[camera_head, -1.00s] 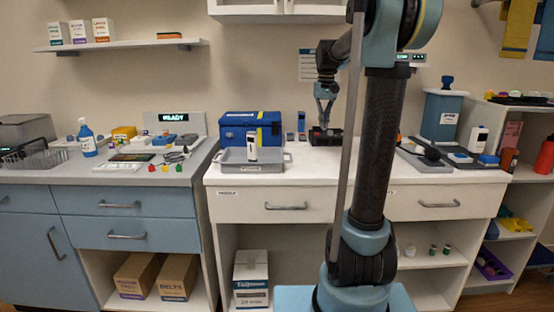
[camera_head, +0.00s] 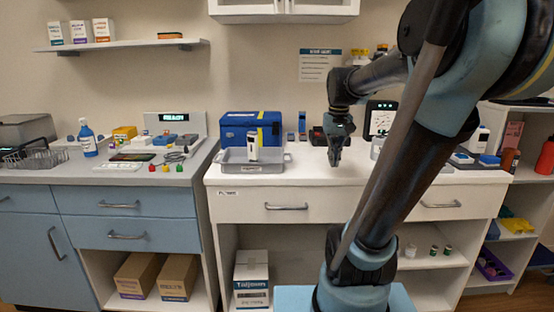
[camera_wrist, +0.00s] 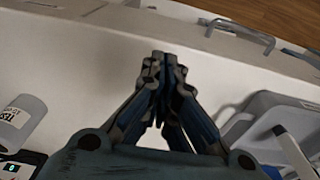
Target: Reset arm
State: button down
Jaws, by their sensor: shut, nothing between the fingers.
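My gripper (camera_head: 335,160) hangs pointing down above the white counter (camera_head: 310,180) in the head view, right of the grey tray. Its fingers are together and empty. In the wrist view my gripper (camera_wrist: 160,58) shows its two fingertips meeting over the bare white counter top. My arm crosses the right side of the head view and hides part of the counter behind it.
A grey tray (camera_head: 230,167) holds a white device (camera_head: 253,145), with a blue case (camera_head: 248,122) behind. A black device (camera_head: 317,136) and a screen (camera_head: 379,119) stand at the back. A grey cylinder (camera_wrist: 20,124) lies left in the wrist view. Counter between is clear.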

jog(key=s+f+t, duration=0.1)
jog(key=s+f, duration=1.5)
jog(key=shift+f, duration=0.35)
